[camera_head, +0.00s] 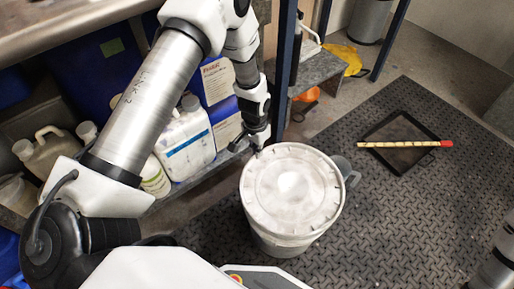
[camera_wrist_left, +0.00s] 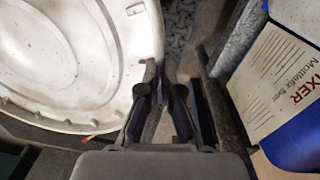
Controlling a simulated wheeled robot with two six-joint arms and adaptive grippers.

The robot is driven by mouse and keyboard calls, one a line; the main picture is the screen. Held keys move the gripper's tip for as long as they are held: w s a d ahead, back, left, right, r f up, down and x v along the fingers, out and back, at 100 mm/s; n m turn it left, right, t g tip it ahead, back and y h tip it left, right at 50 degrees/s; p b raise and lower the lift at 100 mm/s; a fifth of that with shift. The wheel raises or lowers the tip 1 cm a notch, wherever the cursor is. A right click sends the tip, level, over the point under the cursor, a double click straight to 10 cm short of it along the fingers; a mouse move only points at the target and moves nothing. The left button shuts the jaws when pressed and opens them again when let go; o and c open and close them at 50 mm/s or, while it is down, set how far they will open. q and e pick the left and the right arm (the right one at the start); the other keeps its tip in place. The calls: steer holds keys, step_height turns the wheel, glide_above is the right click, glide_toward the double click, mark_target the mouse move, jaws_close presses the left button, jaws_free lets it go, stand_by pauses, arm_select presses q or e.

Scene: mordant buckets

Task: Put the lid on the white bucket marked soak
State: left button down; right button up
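The white bucket (camera_head: 283,246) stands upright on the dark floor mat, in the middle of the head view. A round whitish lid (camera_head: 290,188) with a notched rim lies over its top and looks level; I cannot tell whether it is pressed down all round. No "soak" mark shows. The lid (camera_wrist_left: 62,60) also fills the left of the left wrist view. My left gripper (camera_head: 257,143) is at the lid's far left edge. In the left wrist view its fingers (camera_wrist_left: 168,80) are apart with nothing between them, the lid's edge beside the left finger. My right gripper is out of view.
A grey jug (camera_head: 348,172) stands close behind the bucket's right side. A shelf at left holds a white canister (camera_head: 186,140) and other containers. A blue post (camera_head: 284,70) rises near my gripper. A black tray (camera_head: 400,150) with a yellow stick lies on the mat at right.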

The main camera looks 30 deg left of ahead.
arm_select(q)
steer(key=shift+f+b, duration=0.3)
steer(key=shift+f, duration=0.3)
steer(key=c, duration=1.2)
jaws_free()
steer(key=shift+c, duration=0.2)
steer(key=shift+r, duration=0.1)
step_height(320, 180, up, 12)
steer(key=shift+a, duration=0.3)
